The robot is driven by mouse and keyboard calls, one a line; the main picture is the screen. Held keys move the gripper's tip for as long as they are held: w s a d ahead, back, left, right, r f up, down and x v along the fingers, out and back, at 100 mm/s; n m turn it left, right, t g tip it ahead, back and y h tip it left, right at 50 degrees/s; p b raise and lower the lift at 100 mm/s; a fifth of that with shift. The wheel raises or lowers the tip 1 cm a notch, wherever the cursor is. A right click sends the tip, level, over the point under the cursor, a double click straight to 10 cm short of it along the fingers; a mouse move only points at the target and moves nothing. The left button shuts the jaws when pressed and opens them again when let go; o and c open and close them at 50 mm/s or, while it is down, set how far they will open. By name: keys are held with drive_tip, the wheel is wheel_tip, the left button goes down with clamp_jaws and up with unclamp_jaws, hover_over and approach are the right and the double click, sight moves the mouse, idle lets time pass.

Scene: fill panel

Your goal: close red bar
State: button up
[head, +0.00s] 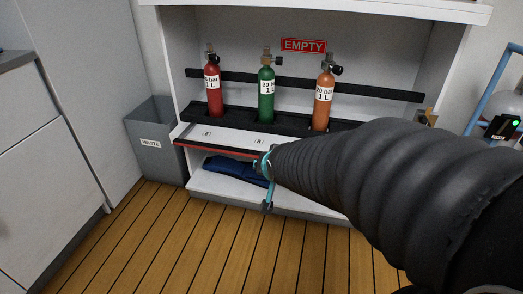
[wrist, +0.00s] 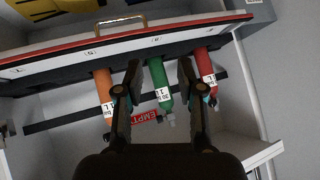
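The red bar (head: 215,149) runs as a thin strip along the front edge of the white shelf, below the gas cylinders. My arm hides its right part in the head view. In the wrist view, which is upside down, the red strip (wrist: 60,52) crosses the top, with a brass-coloured handle (wrist: 120,22) beside it. My gripper (head: 266,180) is in front of the shelf edge, its fingers partly hidden by my arm. In the wrist view my gripper (wrist: 159,68) has its fingers apart with nothing held; the green cylinder shows behind the gap.
Red (head: 214,95), green (head: 266,100) and orange (head: 323,105) cylinders stand in a black rack under an EMPTY sign (head: 303,45). A grey waste bin (head: 152,160) stands left. Dark blue cloth-like items (head: 235,170) lie on the lower shelf. The wooden floor (head: 190,240) in front is clear.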

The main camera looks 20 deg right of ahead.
drive_tip(key=w+d+f+m+t+b, duration=0.1)
drive_tip(key=w+d+f+m+t, duration=0.5)
drive_tip(key=w+f, duration=0.6)
drive_tip(key=s+d+f+m+t+h+b, duration=0.1)
drive_tip(key=s+d+f+m+t, duration=0.15)
drive_tip(key=f+m, duration=0.2)
drive_tip(key=s+d+f+m+t+h, duration=0.1)
drive_tip(key=s+d+f+m+h, duration=0.1)
drive_tip(key=s+d+f+m, duration=0.3)
drive_tip(key=shift+n, duration=0.75)
drive_tip(key=a+x, duration=0.1)
drive_tip(key=x, duration=0.3)
drive_tip(key=f+x, duration=0.1)
drive_tip(key=x, duration=0.4)
drive_tip(key=a+p+x, duration=0.1)
drive_tip(key=x, duration=0.4)
drive_tip(key=shift+w+a+f, duration=0.25)
drive_tip(key=shift+w+a, duration=0.1)
clamp_jaws()
